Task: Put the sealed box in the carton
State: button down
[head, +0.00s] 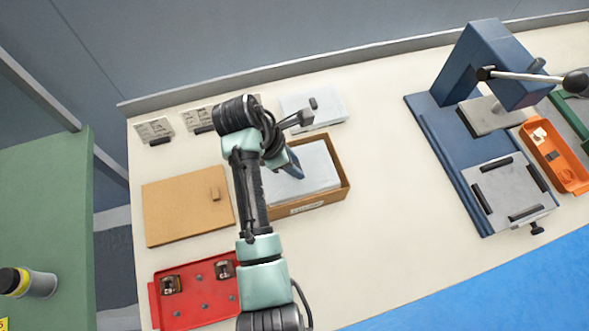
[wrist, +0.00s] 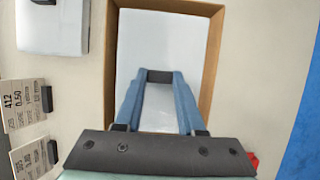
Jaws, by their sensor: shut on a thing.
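The carton (head: 341,195) is an open brown box on the bench, with a label on its front wall. Its right wall shows in the wrist view (wrist: 213,50). A pale grey-white box (head: 318,170) is within the carton's walls, and its flat top fills most of the opening in the wrist view (wrist: 160,40). My gripper (head: 294,172) is over the carton, its blue fingers shut on the dark grip (wrist: 160,76) on top of this box. I cannot tell whether the box rests on the carton's floor. My arm hides the carton's left side in the head view.
A second white piece with a dark grip (head: 328,108) lies behind the carton. A brown lid (head: 180,215) and a red tray (head: 190,312) with parts lie left. Label cards (wrist: 22,105) stand at the back left. A blue press (head: 455,160) stands right, with bench between.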

jog(key=shift+f, duration=1.7)
jog(key=c, duration=0.5)
grip_release()
jog(key=shift+f, duration=0.15)
jog(key=v, duration=1.2)
jog(key=shift+s+d+r, duration=0.1)
jog(key=shift+r, duration=0.15)
